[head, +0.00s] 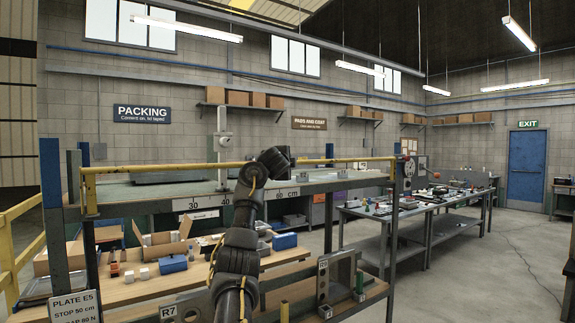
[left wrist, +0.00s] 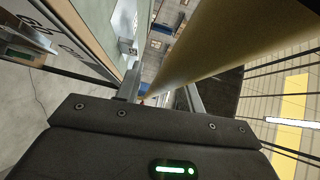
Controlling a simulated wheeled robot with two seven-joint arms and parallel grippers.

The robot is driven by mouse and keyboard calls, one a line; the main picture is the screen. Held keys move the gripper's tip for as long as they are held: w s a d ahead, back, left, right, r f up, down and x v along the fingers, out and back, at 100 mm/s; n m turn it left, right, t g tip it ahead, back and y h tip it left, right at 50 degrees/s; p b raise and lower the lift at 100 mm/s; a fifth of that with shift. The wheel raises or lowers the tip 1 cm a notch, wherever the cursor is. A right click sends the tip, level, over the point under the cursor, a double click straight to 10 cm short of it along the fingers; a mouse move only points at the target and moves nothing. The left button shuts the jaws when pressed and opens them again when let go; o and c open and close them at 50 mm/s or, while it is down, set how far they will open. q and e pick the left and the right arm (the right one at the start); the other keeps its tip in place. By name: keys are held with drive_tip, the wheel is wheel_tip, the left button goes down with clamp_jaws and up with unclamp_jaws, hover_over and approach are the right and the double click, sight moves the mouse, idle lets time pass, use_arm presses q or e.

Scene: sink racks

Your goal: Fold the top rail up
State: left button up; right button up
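The top rail (head: 190,165) is a long yellow bar. It runs level across the front of the grey rack, above the shelf with the cm scale, from a yellow bracket (head: 89,192) at the left to the right post. My left gripper (head: 283,158) is at the rail near its middle and hides a short part of it. In the left wrist view the yellow rail (left wrist: 215,45) crosses close to the camera towards the fingers (left wrist: 160,95), which stand apart. Whether they touch the rail cannot be told. My right gripper is not in view.
A shelf (head: 150,192) lies behind the rail. Below is a wooden bench (head: 130,290) with an open carton (head: 165,245) and blue bins. A metal plate fixture (head: 337,280) stands low right of my arm. A table (head: 415,210) with small parts stands further right, with clear floor beyond.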

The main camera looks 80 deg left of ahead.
use_arm(q)
drive_tip(key=shift+d, duration=0.3)
drive_tip(key=b+v, duration=0.2)
drive_tip(key=v, duration=0.8)
drive_tip(key=shift+s, duration=0.25)
drive_tip(key=shift+w, duration=0.1)
idle(0.3)
